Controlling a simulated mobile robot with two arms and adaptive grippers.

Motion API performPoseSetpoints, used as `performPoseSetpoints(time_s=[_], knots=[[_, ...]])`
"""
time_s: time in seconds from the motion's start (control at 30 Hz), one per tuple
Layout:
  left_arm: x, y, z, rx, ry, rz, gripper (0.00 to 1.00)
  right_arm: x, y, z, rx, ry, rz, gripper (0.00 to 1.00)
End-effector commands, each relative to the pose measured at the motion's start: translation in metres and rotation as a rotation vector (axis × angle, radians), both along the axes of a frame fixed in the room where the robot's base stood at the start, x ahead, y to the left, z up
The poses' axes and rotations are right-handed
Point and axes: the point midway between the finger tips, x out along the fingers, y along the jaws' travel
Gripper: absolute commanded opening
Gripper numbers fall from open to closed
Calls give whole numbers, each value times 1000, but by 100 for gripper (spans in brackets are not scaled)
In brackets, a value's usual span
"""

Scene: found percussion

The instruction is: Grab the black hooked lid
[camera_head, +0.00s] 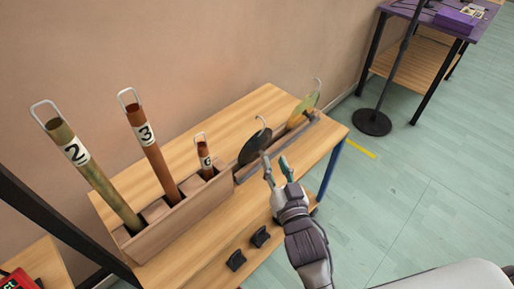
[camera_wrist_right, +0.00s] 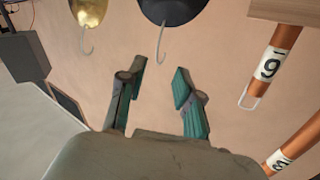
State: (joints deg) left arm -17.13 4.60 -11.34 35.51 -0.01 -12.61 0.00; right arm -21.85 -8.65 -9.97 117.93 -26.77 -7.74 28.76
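The black hooked lid (camera_head: 250,149) stands on edge in the wooden rack on the table, with its thin hook rising from the top. In the right wrist view the dark lid (camera_wrist_right: 172,9) is at the top edge, partly cut off, and its hook hangs down in the picture towards the gap between my fingers. My right gripper (camera_head: 275,164) is open and empty, just in front and to the right of the lid. Its two fingers also show apart in the wrist view (camera_wrist_right: 160,77), and I see no contact with the hook. My left gripper is not in view.
A brass-coloured hooked lid (camera_head: 302,110) stands right of the black one. Several numbered tubes, such as tube 3 (camera_head: 151,150), stand left in a wooden block (camera_head: 180,219). Two small black pieces (camera_head: 236,260) lie on the table front. A stand base (camera_head: 372,123) is on the floor.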

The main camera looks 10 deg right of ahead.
Motion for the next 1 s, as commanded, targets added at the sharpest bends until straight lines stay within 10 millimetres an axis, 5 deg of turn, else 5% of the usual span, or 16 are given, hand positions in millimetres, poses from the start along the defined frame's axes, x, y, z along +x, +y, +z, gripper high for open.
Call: performPoseSetpoints(time_s=[0.33,1.0], knots=[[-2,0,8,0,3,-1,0,65,3,2,-1,-5,1,34],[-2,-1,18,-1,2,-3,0,132,4,-2,-1,-3,0,34]])
